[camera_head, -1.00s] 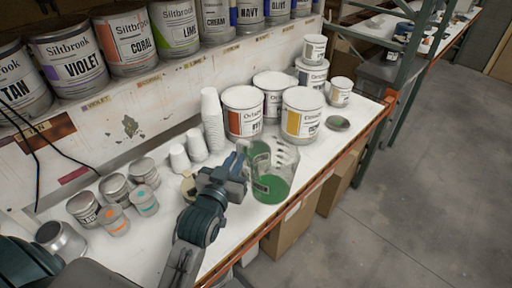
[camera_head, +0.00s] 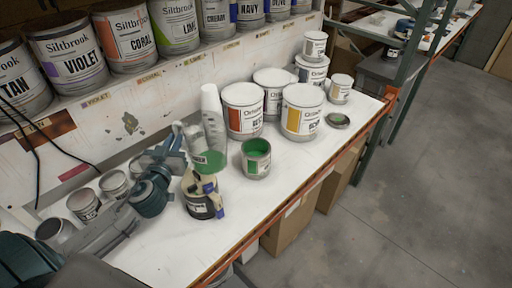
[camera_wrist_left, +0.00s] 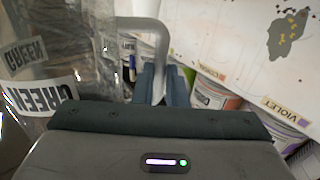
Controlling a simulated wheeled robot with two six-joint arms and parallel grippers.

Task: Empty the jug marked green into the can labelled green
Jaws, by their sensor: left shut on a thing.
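My left gripper (camera_head: 178,148) is shut on the handle of the clear jug (camera_head: 214,146), above the bench left of the green can. The jug has green in its lower part; I cannot tell how much liquid that is. In the left wrist view the fingers (camera_wrist_left: 160,84) grip the jug's grey handle, and the jug (camera_wrist_left: 60,70) carries labels reading GREEN. The open can with a green label patch (camera_head: 256,160) stands upright on the bench with green inside. The jug is apart from this can. My right gripper is not in view.
A dark-labelled container (camera_head: 202,206) stands just in front of the jug. White cups (camera_head: 212,108) and large cans (camera_head: 302,110) stand behind. A lid (camera_head: 338,121) lies at the right. Small tins (camera_head: 84,204) stand at the left. The bench front is clear.

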